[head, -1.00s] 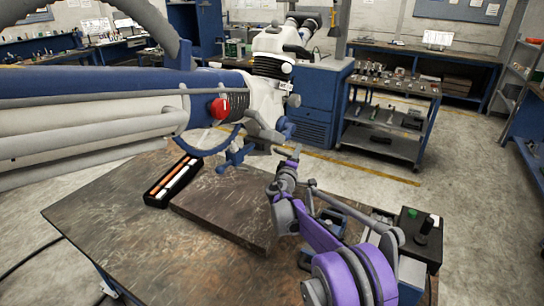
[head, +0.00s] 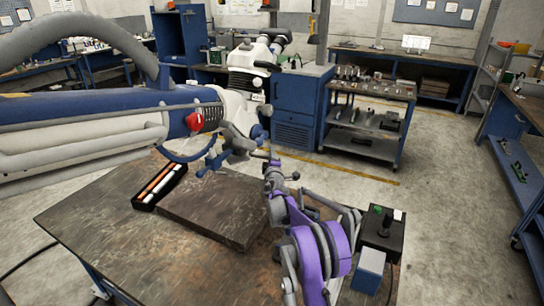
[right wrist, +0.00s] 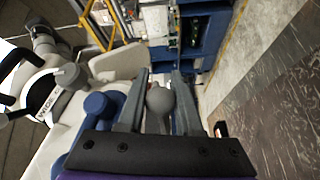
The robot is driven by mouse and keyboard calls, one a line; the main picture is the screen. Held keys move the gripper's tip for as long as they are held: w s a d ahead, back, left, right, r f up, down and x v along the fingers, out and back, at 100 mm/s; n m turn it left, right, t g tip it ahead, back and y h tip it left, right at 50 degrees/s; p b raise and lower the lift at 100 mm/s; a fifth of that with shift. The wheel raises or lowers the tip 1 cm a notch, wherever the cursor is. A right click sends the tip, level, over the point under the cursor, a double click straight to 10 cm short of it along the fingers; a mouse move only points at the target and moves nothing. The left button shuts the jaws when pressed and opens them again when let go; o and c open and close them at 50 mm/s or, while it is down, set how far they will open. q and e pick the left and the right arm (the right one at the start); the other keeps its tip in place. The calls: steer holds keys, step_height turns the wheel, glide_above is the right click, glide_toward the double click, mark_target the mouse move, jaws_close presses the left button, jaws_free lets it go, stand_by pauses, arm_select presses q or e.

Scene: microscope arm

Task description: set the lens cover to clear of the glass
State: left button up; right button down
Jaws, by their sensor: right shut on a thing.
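The microscope head (head: 240,85) is white with black eyepieces and hangs at the end of a thick blue-and-white arm (head: 95,115). Grey and blue fittings (head: 225,150) sit at its lower end, above the bench. My right gripper (head: 271,163) is beside these fittings, on their right. In the right wrist view, the fingers of this gripper (right wrist: 158,98) are shut on a grey rounded knob (right wrist: 160,103), close to blue and white microscope parts. I cannot clearly tell the lens cover or the glass from the other fittings. My left gripper is not in view.
The bench (head: 110,230) carries a dark flat slab (head: 215,210), a black tray (head: 148,203) with white and orange sticks, and a black control box (head: 383,235) at the right. A red knob (head: 194,122) is on the microscope arm. A shelf cart (head: 370,125) stands behind.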

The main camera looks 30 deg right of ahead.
steer(key=shift+r, duration=0.1)
steer(key=c, duration=0.6)
jaws_free()
steer(key=shift+w, duration=0.1)
steer(key=v, duration=1)
steer(key=shift+s+a+b, duration=0.1)
steer(key=shift+s+b, duration=0.2)
steer(key=shift+s, duration=0.1)
